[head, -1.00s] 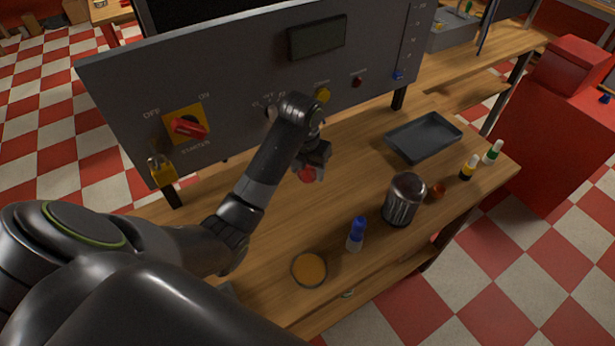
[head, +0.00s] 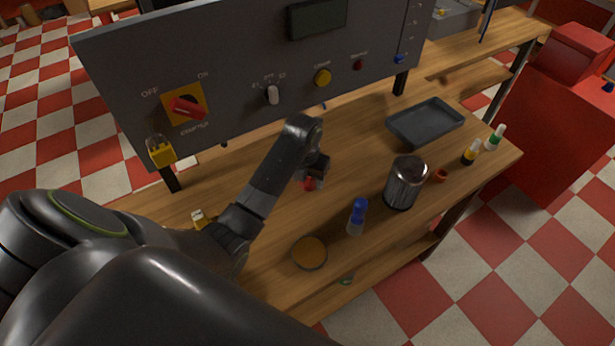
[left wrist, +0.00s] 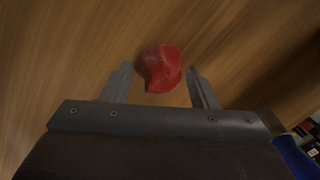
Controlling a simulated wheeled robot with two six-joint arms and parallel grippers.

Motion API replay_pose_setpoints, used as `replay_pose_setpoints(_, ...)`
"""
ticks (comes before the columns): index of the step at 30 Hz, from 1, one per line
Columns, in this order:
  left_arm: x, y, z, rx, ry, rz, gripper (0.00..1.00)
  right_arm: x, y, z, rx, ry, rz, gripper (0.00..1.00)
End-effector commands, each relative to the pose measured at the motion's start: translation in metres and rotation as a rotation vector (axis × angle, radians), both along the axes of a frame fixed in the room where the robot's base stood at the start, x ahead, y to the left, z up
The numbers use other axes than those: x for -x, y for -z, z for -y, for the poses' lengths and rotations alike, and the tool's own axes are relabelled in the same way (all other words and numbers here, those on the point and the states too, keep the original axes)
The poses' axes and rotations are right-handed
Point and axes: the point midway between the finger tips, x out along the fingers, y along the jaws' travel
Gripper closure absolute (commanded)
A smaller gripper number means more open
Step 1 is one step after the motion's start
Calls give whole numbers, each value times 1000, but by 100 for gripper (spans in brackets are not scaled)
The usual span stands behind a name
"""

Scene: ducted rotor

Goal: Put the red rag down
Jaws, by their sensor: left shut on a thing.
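The red rag (head: 309,185) is a small crumpled bundle at the tip of my left gripper (head: 314,178), low over the middle of the wooden bench. In the left wrist view the rag (left wrist: 160,66) sits between the fingertips of my left gripper (left wrist: 161,82), with wood grain behind it. The gripper is shut on the rag. Whether the rag touches the wood is hard to tell. My right gripper is not in view.
On the bench (head: 270,215) stand a dark metal canister (head: 405,183), a blue-capped bottle (head: 357,217), a round orange-brown dish (head: 310,253), a grey tray (head: 425,122) and two small bottles at right. The control panel (head: 240,70) rises behind. Wood around the gripper is clear.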

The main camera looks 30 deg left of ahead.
Motion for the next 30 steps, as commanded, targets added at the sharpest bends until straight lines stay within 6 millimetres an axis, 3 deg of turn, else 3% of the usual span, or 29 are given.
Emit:
replay_pose_setpoints(5,0,4,0,0,0,0,64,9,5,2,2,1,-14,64)
replay_pose_setpoints(6,0,3,0,0,0,0,42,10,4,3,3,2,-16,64)
replay_pose_setpoints(10,0,3,0,0,0,0,25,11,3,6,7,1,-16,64)
replay_pose_setpoints(23,0,-5,0,0,0,2,24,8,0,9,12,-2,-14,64)
replay_pose_setpoints(30,5,-52,0,-1,1,7,24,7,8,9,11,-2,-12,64)
